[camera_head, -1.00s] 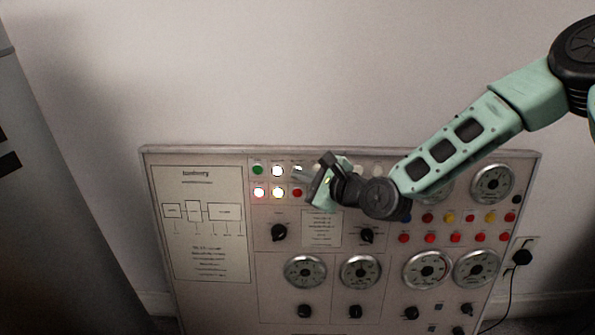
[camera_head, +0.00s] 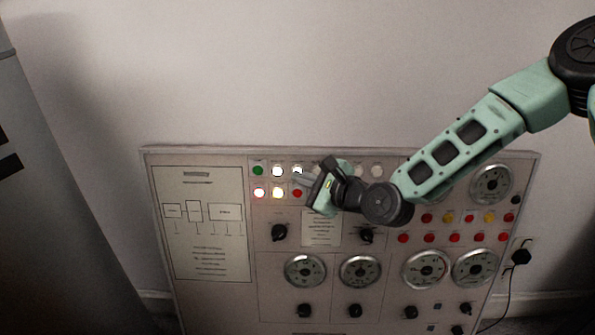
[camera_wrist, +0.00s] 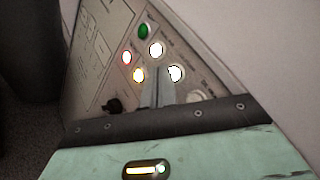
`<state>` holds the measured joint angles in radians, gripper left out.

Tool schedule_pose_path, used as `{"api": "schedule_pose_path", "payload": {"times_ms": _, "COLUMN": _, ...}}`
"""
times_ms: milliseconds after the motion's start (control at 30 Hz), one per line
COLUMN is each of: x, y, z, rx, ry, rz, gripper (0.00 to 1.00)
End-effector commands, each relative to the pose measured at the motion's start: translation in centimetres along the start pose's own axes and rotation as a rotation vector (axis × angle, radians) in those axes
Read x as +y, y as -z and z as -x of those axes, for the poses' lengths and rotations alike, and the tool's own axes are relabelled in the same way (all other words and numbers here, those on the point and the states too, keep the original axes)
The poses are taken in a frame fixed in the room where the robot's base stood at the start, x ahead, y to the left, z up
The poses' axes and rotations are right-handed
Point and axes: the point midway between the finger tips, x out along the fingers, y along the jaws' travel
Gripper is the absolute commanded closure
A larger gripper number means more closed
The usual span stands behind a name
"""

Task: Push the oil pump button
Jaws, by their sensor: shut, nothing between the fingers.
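The control panel (camera_head: 200,270) leans at the wall with rows of small buttons and lamps. Its upper rows show a green button (camera_head: 258,170), lit white ones (camera_head: 277,170) (camera_head: 297,170), a lit reddish one (camera_head: 259,192), a lit yellowish one (camera_head: 278,192) and a dark red one (camera_head: 297,193). The labels are too small to read, so I cannot tell which is the oil pump button. In the wrist view the fingers (camera_wrist: 158,75) stand between the yellowish and white lamps; contact is unclear.
Black knobs (camera_head: 279,232) and round dials (camera_head: 305,271) fill the lower panel. Red and yellow buttons (camera_head: 448,217) sit at the right. A grey cabinet (camera_head: 50,240) stands at the left.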

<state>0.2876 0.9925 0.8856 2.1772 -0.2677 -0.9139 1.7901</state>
Motion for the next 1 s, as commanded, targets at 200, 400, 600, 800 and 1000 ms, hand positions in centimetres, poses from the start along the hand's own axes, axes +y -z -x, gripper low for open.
{"api": "schedule_pose_path", "payload": {"times_ms": 200, "x": 0.3, "y": -0.4, "z": 0.4, "rx": -0.001, "ry": -0.003, "rz": 0.000, "gripper": 1.00}}
{"api": "schedule_pose_path", "payload": {"times_ms": 400, "x": 1.2, "y": -1.4, "z": 1.7, "rx": -0.001, "ry": -0.003, "rz": -0.001, "gripper": 1.00}}
{"api": "schedule_pose_path", "payload": {"times_ms": 600, "x": 2.2, "y": -2.3, "z": 3.0, "rx": -0.002, "ry": -0.003, "rz": -0.001, "gripper": 1.00}}
{"api": "schedule_pose_path", "payload": {"times_ms": 800, "x": 2.6, "y": -2.6, "z": 3.5, "rx": 0.000, "ry": -0.001, "rz": 0.000, "gripper": 1.00}}
{"api": "schedule_pose_path", "payload": {"times_ms": 1000, "x": 2.6, "y": -2.6, "z": 3.5, "rx": -0.001, "ry": -0.001, "rz": 0.000, "gripper": 1.00}}
